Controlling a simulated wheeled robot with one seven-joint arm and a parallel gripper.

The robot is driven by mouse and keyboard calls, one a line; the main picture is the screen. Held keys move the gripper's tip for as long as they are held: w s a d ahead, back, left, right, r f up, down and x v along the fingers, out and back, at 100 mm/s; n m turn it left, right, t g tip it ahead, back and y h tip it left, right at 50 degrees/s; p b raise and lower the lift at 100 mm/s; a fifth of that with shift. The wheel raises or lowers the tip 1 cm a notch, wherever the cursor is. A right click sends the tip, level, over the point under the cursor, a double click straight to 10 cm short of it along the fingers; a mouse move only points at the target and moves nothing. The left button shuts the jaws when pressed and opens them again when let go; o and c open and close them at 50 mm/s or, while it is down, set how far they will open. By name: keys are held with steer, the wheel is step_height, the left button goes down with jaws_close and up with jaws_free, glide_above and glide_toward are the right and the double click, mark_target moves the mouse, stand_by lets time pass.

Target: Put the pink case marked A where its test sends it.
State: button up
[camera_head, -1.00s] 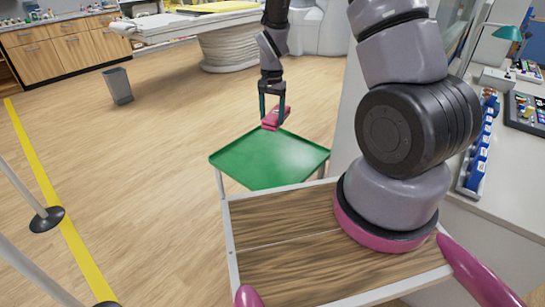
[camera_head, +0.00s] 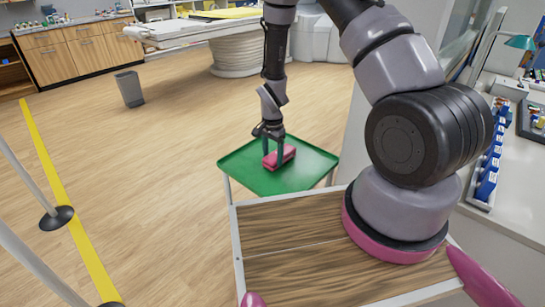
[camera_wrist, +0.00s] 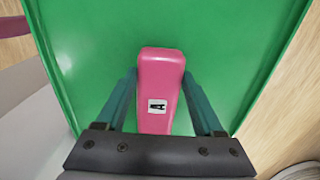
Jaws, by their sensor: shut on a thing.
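The pink case (camera_head: 285,155) is between the fingers of my gripper (camera_head: 273,158), low over the middle of the green tray (camera_head: 245,174). In the wrist view the pink case (camera_wrist: 161,76) shows a white label with a black A. My gripper (camera_wrist: 160,90) is shut on its sides, one teal finger along each side. The green tray (camera_wrist: 100,40) fills most of the background there. I cannot tell whether the case touches the tray.
A wooden-topped surface (camera_head: 290,225) lies just in front of the tray. A counter (camera_head: 510,210) with blue bins (camera_head: 487,180) stands at the right. A grey bin (camera_head: 130,89) and a yellow floor line (camera_head: 60,190) are at the left. Open floor lies between.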

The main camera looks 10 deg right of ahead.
steer(key=shift+f, duration=0.25)
steer(key=o, duration=1.4)
steer(key=shift+o, duration=0.2)
